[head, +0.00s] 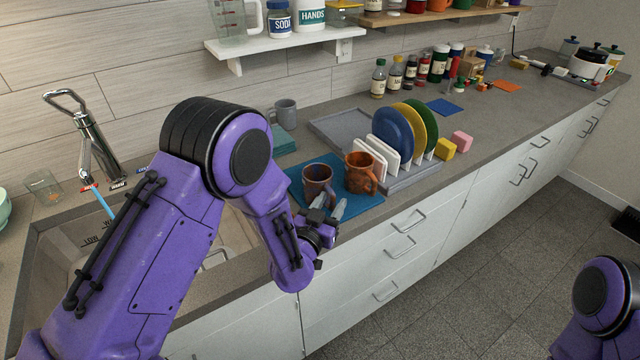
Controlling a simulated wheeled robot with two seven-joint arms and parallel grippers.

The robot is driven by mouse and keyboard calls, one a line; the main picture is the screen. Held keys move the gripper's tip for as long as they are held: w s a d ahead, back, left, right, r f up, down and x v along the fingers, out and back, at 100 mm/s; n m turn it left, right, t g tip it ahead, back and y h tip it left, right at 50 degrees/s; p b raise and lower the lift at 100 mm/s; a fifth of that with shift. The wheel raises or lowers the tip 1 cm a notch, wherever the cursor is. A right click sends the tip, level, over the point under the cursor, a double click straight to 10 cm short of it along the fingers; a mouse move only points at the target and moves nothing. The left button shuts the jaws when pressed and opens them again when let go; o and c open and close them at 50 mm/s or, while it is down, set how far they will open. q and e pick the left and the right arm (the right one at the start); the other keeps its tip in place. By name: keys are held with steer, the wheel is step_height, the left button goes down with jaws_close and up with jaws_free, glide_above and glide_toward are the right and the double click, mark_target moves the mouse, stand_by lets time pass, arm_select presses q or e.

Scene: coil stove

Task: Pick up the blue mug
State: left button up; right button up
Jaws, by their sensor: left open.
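A mug mottled in dark bluish and rust tones (318,180), the nearest match to a blue mug, stands upright on a blue mat (297,190). An orange-brown mug (361,169) stands to its right on the same mat. A grey mug (287,111) stands farther back by the wall. My left gripper (329,206) is open at the front edge of the mat, with its pale fingers just in front of the mottled mug. I cannot tell whether they touch it. My right gripper is out of view; only part of my right arm shows at lower right.
A dish rack (411,178) with blue, yellow and green plates stands right of the mugs. Yellow (445,149) and pink (462,141) blocks lie beyond it. A sink (60,262) is at left. A wall shelf (285,46) overhangs the counter. Teal cloths (283,143) lie behind the mat.

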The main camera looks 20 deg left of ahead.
arm_select(q)
jaws_close()
